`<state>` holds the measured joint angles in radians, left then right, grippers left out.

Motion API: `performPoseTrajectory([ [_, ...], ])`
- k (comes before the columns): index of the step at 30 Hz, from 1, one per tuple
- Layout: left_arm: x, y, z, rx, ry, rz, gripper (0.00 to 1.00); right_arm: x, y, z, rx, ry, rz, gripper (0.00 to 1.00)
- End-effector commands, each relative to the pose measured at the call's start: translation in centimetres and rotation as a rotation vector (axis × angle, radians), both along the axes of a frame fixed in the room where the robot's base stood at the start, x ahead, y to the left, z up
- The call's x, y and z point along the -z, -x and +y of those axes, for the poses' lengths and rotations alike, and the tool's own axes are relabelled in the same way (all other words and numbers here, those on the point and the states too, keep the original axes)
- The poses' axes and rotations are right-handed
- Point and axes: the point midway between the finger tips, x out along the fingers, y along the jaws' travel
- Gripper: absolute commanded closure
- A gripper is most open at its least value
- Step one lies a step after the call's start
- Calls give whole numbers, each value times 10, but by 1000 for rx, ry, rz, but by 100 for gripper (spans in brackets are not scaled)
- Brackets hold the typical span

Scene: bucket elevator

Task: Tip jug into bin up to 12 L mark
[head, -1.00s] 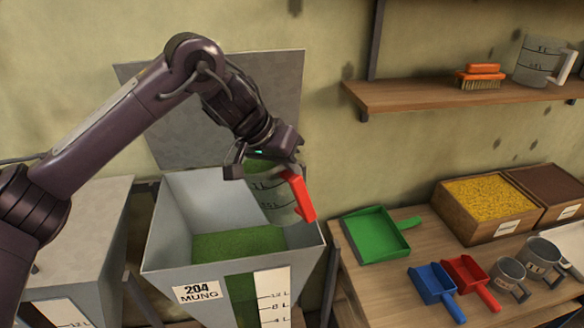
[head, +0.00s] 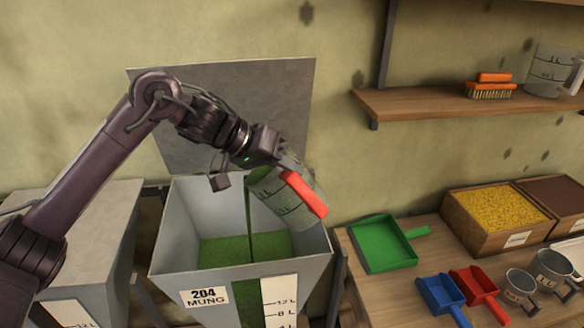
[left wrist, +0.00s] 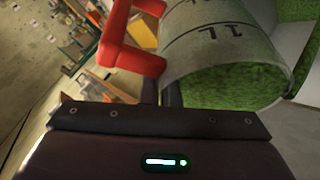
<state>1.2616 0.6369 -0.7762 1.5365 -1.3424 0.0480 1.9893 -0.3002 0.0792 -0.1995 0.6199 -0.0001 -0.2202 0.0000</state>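My left gripper (head: 282,164) is shut on a grey, see-through jug (head: 276,200) with a red handle (head: 305,195). The jug is tilted above the open bin labelled 204 MUNG (head: 165,245). A thin green stream (head: 249,215) falls from its mouth onto the green beans (head: 222,249) in the bin. The left wrist view shows the jug's 1L mark and green beans (left wrist: 225,85) at its mouth. The front window strip (head: 248,300) is green beside the 12 L, 8 L and 4 L scale (head: 283,292); the exact level is hard to read. My right gripper is out of view.
A closed grey bin (head: 85,225) stands at left. The bench at right holds a green scoop (head: 382,245), blue scoop (head: 440,294), red scoop (head: 474,285), metal cups and a yellow-filled box (head: 495,215). A wall shelf (head: 430,103) holds a brush and another jug.

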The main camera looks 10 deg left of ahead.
Motion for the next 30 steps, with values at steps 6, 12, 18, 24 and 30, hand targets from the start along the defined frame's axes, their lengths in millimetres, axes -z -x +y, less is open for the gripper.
performPoseTrajectory([
  [6, -2, -1, 5, -2, 84, 2, 100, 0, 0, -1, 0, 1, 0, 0],
  [12, -1, -2, 9, -1, 157, 9, 100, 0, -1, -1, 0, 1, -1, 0],
  [18, 0, -2, 11, 0, 195, 11, 100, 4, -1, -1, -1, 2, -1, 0],
  [24, 2, -2, 13, 0, 222, 15, 100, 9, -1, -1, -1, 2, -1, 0],
  [30, 3, -2, 16, -1, 246, 19, 100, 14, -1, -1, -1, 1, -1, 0],
])
